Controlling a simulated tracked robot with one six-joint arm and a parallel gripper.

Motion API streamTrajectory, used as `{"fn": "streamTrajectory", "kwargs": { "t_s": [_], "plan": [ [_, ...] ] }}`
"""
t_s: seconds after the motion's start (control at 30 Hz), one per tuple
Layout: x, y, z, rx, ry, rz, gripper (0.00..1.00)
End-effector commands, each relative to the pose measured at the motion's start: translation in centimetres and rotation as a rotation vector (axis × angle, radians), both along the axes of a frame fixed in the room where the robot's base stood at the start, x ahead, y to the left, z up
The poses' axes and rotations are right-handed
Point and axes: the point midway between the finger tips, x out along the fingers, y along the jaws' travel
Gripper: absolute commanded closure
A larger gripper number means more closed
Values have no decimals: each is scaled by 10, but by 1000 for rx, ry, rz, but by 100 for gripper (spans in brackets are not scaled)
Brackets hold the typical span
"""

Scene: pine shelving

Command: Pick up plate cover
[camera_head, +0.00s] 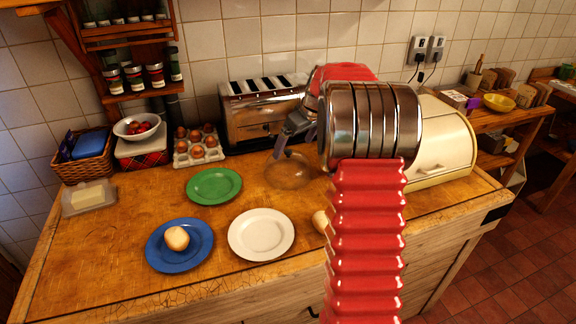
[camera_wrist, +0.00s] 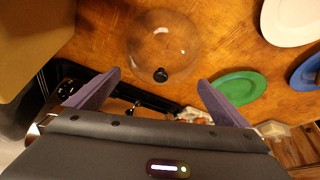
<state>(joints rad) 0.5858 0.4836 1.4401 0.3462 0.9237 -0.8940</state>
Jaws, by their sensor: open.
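The plate cover (camera_wrist: 163,38) is a clear dome with a black knob. In the wrist view it stands on the wooden counter, just beyond my gripper (camera_wrist: 159,80). My gripper is open, with its two purple fingers spread apart and nothing between them. In the head view the cover (camera_head: 286,173) shows faintly on the counter, behind the white plate and in front of the toaster. My gripper (camera_head: 282,146) is above it there, partly hidden by my red arm. I cannot tell whether the fingers touch the cover.
A green plate (camera_head: 214,186), a white plate (camera_head: 261,234) and a blue plate (camera_head: 163,257) with a roll (camera_head: 177,238) lie to the left. A toaster (camera_head: 236,116) and egg tray (camera_head: 199,151) stand behind. A bread bin (camera_head: 441,146) is at right. The front-left counter is clear.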

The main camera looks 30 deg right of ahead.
Motion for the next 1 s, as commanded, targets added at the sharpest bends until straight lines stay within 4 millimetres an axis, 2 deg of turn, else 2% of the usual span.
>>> {"fn": "streamTrajectory", "kwargs": {
  "t_s": [0.3,0.4,0.97,1.0],
  "plan": [
    [14,4,-37,2,2,-1,0],
    [17,4,-43,1,0,-2,0],
    [18,4,-44,1,0,-2,0],
    [18,4,-44,1,0,-2,3]
  ]
}}
